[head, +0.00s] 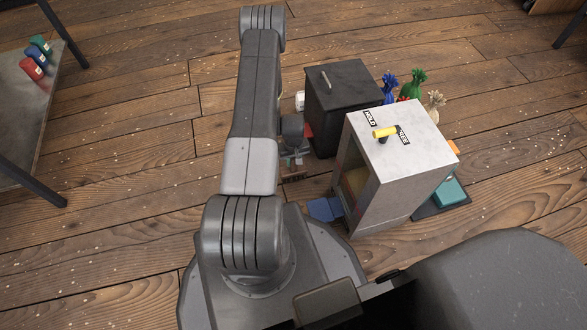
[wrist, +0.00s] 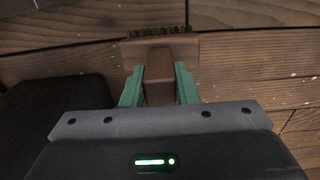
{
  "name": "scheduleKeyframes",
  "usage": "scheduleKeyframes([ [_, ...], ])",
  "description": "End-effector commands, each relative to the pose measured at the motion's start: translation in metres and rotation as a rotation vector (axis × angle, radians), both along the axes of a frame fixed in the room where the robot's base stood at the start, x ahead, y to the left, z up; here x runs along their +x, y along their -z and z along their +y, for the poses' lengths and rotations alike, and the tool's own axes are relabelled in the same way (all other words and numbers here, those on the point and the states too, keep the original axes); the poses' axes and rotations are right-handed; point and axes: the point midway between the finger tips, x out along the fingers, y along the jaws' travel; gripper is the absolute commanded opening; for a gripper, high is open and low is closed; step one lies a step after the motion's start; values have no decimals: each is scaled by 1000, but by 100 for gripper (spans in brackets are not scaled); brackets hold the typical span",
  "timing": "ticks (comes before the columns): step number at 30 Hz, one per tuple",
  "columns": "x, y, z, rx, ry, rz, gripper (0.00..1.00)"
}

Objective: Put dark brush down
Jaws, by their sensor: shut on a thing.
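The dark brush (wrist: 158,48) is brown with a row of dark bristles along its far edge in the wrist view. My gripper (wrist: 158,80) is shut on its brown handle, with one teal finger on each side. In the head view the brush (head: 294,178) shows small and low beside the black box, just below my gripper (head: 291,162). My arm hides part of the area around it. I cannot tell whether the brush touches the floor.
A black lidded box (head: 345,85) and a grey cabinet (head: 392,150) with a yellow lever (head: 384,132) stand right of my gripper. Tied bags (head: 413,82) stand behind. A blue mat (head: 325,209) lies before the cabinet. The plank floor (head: 130,130) at left is open, up to a table (head: 20,120).

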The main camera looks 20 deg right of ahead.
Motion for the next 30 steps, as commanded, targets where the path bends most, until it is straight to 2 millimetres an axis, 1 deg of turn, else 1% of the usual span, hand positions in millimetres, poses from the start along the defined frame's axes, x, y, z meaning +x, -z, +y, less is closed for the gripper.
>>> scheduleKeyframes([
  [4, 0, 17, 0, 0, 0, -1, 0],
  [6, 0, 28, 0, 0, 0, -1, 0],
  [9, 0, 39, 0, 0, 0, -2, 0],
  [16, 1, 38, 0, 0, 0, -2, 0],
  [20, 1, 42, 0, 0, 0, -2, 0],
  [21, 1, 41, 0, 0, 0, -2, 31],
  [24, 1, 41, 0, 0, 0, -2, 49],
  [30, 1, 41, 0, 0, 0, -2, 49],
])
